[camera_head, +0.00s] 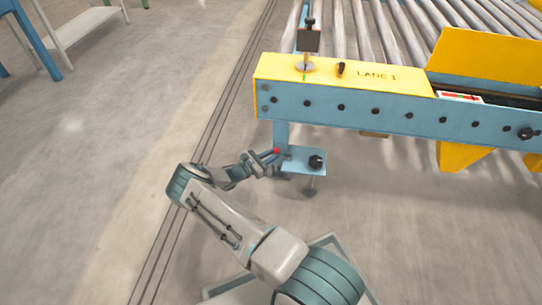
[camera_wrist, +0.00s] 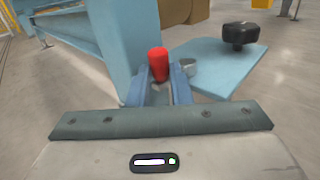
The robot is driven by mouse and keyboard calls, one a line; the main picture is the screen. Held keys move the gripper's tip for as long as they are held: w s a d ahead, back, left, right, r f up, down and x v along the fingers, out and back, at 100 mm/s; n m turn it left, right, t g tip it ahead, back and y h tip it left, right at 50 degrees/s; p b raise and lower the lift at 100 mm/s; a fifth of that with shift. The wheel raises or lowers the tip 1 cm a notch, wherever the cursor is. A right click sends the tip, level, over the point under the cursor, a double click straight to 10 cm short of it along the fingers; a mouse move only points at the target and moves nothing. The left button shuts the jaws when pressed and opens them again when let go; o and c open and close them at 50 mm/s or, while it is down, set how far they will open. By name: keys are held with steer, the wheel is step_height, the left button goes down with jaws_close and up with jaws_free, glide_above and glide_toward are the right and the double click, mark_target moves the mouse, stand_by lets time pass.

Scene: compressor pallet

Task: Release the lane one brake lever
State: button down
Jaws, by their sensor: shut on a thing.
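My gripper (camera_head: 268,157) is at the left leg of the blue and yellow conveyor frame, low beside a small blue plate (camera_head: 303,165). In the wrist view, my gripper (camera_wrist: 162,88) is shut on a lever with a red knob (camera_wrist: 157,62). The red knob (camera_head: 277,150) also shows as a small spot in the head view, at the fingertips. The lever's lower part is hidden by the fingers. The "LANE 1" label (camera_head: 377,76) is on the yellow top of the frame above.
A black knob (camera_head: 317,161) stands on the blue plate, right of my gripper. A small black handle (camera_head: 340,68) and a post with a dark panel (camera_head: 308,40) rise from the yellow top. Rollers lie behind. Open floor (camera_head: 110,140) is at left.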

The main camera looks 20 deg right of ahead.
steer(key=shift+s+a+r+t+p, duration=0.15)
steer(key=shift+t+p, duration=0.15)
steer(key=shift+p, duration=0.15)
steer(key=s+d+n+t+y+p, duration=0.3)
steer(key=s+n+t+y+p, duration=0.2)
steer(key=n+t+y, duration=0.9)
steer(key=shift+s+d+f+n+y, duration=0.3)
steer(key=shift+s+n+y, duration=1.1)
steer(key=shift+y, duration=1)
steer(key=shift+s+r, duration=0.1)
steer(key=shift+s, duration=0.1)
